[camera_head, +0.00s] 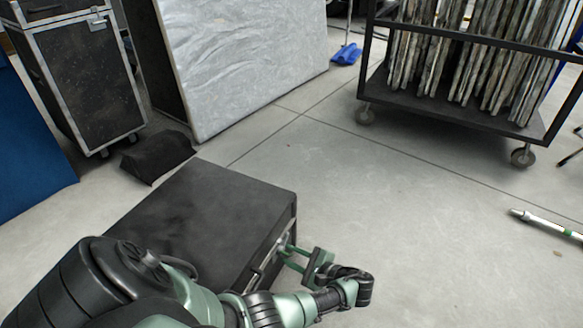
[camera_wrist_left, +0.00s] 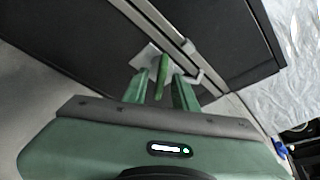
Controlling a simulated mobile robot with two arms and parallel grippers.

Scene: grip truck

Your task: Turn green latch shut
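A black case (camera_head: 190,215) with a flat dark lid stands on the floor at lower centre in the head view. In the left wrist view the case (camera_wrist_left: 228,40) shows its dark side with a metal rail across it. The green latch (camera_wrist_left: 163,78) sits by a light metal plate on that side. My left gripper (camera_wrist_left: 160,92) is open, with one green finger on each side of the latch and visible gaps between. In the head view my left gripper (camera_head: 292,255) is at the case's right side. There the latch is hardly distinguishable. My right gripper is out of view.
A wheeled cart (camera_head: 455,105) holding several upright panels stands at the back right. A tall flight case (camera_head: 80,75), a grey-white panel (camera_head: 240,60) and a black bag (camera_head: 157,155) are at the back left. A tube (camera_head: 548,225) lies far right. The floor right of the case is clear.

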